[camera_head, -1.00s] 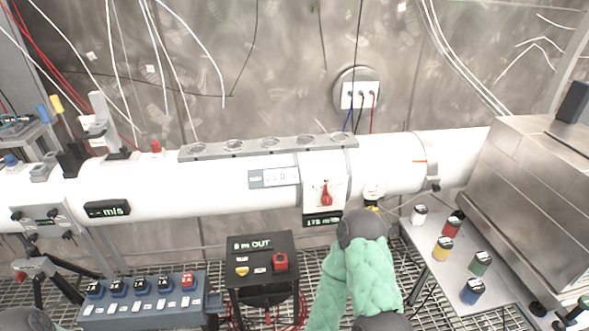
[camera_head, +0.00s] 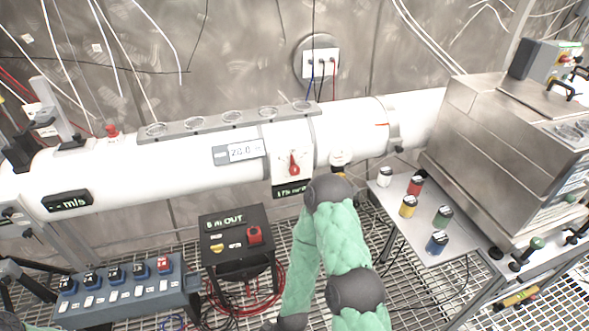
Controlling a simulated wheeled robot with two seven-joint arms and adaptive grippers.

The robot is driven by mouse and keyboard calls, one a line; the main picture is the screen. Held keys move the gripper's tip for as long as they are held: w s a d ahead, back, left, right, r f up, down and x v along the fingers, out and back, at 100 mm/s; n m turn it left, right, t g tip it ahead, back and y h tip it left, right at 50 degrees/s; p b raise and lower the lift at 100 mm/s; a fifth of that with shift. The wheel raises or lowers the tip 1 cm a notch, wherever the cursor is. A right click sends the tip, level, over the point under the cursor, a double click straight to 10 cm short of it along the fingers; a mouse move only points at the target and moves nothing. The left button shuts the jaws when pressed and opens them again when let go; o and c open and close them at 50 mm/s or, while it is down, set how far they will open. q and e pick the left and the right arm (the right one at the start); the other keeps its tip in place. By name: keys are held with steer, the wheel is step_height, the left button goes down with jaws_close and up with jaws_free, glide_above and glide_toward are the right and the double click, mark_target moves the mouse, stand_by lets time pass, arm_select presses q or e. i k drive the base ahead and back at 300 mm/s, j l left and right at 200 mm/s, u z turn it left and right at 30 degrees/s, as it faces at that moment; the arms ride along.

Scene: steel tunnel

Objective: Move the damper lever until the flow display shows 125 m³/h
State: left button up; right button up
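The red damper lever (camera_head: 294,165) sits on a white plate on the front of the white pipe (camera_head: 180,178). Its tip points roughly upward. The dark flow display (camera_head: 292,190) is just below it. Its green digits look like 175 m³/h, small and slightly blurred. My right arm, in a green sleeve with dark joints, rises from the bottom to just below and right of the display. Its gripper is hidden behind the arm. Nothing is seen touching the lever. Only a bit of my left arm shows at the bottom left; its gripper is out of view.
A black box (camera_head: 238,238) and a blue switch box (camera_head: 125,292) stand in front of the pipe. A side table (camera_head: 405,240) with several coloured-capped jars is at right, beside a large steel housing (camera_head: 480,150). A dark m/s display (camera_head: 67,202) is on the pipe's left.

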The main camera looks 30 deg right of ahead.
mark_target(293, 171)
steer(key=z, duration=1.05)
